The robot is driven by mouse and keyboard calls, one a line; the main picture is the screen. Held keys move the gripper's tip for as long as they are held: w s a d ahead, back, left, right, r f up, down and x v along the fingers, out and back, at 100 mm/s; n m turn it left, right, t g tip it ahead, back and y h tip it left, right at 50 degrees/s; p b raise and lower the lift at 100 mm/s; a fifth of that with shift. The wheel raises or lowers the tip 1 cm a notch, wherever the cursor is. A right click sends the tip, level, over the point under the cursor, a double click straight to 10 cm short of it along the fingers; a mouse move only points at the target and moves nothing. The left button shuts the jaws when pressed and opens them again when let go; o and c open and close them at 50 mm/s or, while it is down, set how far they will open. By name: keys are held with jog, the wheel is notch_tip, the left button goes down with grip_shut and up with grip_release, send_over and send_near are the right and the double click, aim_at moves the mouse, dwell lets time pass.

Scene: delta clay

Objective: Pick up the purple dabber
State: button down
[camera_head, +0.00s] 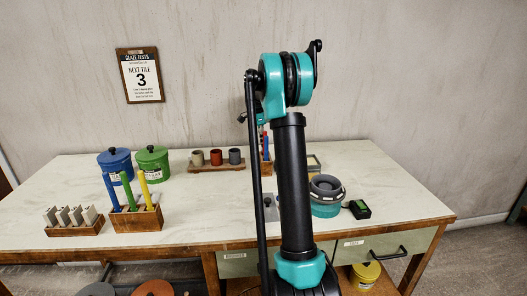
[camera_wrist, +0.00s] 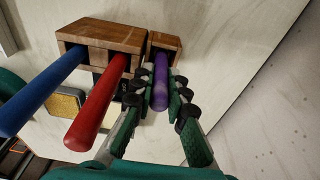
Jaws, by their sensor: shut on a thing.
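The purple dabber (camera_wrist: 161,83) is a purple stick in the wrist view, with its far end at a small wooden block (camera_wrist: 165,40). I cannot tell whether that end still sits in the block. My gripper (camera_wrist: 160,92) has its two dark green-padded fingers closed on either side of the purple dabber. A red dabber (camera_wrist: 97,103) and a blue dabber (camera_wrist: 42,90) stand just to the left, in a larger wooden block (camera_wrist: 100,36). In the head view, my arm hides the gripper and the purple dabber.
In the head view, a holder with blue, green and yellow handles (camera_head: 137,217) stands at the left. Blue (camera_head: 115,162) and green (camera_head: 152,161) pots and a tray with several cups (camera_head: 217,167) are behind. A grey-teal wheel (camera_head: 326,196) stands right of my arm. The table's front middle is clear.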

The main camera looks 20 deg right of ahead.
jog(key=shift+r, duration=0.1)
notch_tip(320, 180, up, 20)
dwell(0.6)
dwell(0.4)
